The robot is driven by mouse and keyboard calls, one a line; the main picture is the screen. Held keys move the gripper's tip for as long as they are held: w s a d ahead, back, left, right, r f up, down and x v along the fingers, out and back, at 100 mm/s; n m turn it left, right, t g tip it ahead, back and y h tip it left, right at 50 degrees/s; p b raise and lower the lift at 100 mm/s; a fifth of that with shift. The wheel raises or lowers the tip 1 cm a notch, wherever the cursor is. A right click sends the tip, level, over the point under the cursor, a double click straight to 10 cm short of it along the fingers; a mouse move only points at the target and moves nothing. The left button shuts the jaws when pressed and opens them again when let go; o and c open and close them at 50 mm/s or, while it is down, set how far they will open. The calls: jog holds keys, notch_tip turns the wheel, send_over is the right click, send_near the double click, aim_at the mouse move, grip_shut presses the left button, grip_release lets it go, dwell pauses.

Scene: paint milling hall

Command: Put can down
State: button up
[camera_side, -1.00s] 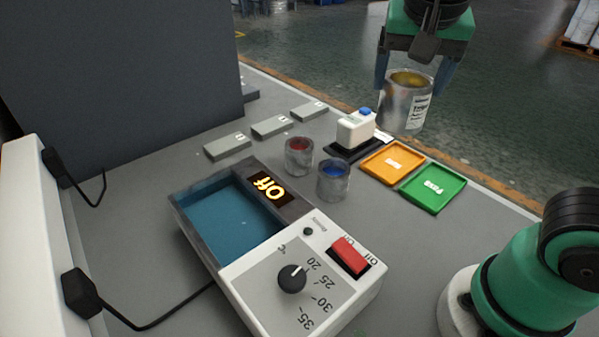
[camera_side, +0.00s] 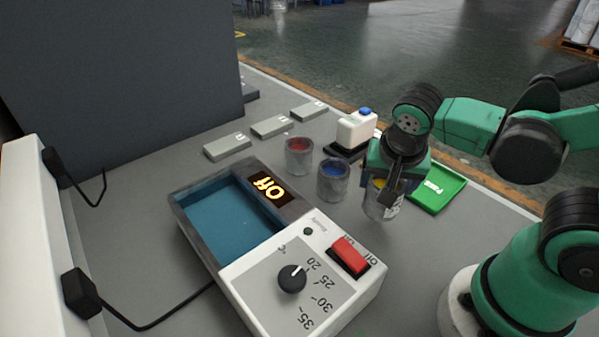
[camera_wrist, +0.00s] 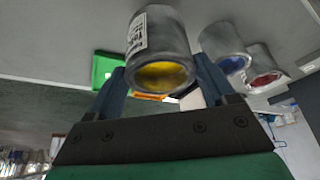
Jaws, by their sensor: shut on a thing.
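My gripper (camera_side: 388,190) is shut on a grey metal can (camera_side: 376,208) with yellow paint inside and a white label. The can is upright in the side view, near the table in front of the green tray, right of the blue-paint can. Whether its bottom touches the table I cannot tell. In the wrist view the yellow can (camera_wrist: 161,45) sits between the two fingers (camera_wrist: 160,85).
A blue-paint can (camera_side: 333,182) and a red-paint can (camera_side: 299,157) stand to the left. A white bottle (camera_side: 356,129) stands behind on a dark base. A water bath (camera_side: 225,225) reads "Off". Bare table lies in front of the gripper.

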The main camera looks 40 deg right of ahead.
jog(key=shift+f, duration=1.95)
jog(key=shift+f, duration=0.1)
jog(key=o, duration=1.3)
jog(key=shift+v, duration=5.95)
jog(key=w+d+f+n+t+y, duration=0.1)
jog(key=w+d+n+t+y, duration=0.1)
jog(key=w+n, duration=0.5)
jog(key=shift+f+n+t+y, duration=0.25)
jog(key=shift+n+t+y, duration=0.8)
jog(key=shift+n, duration=0.85)
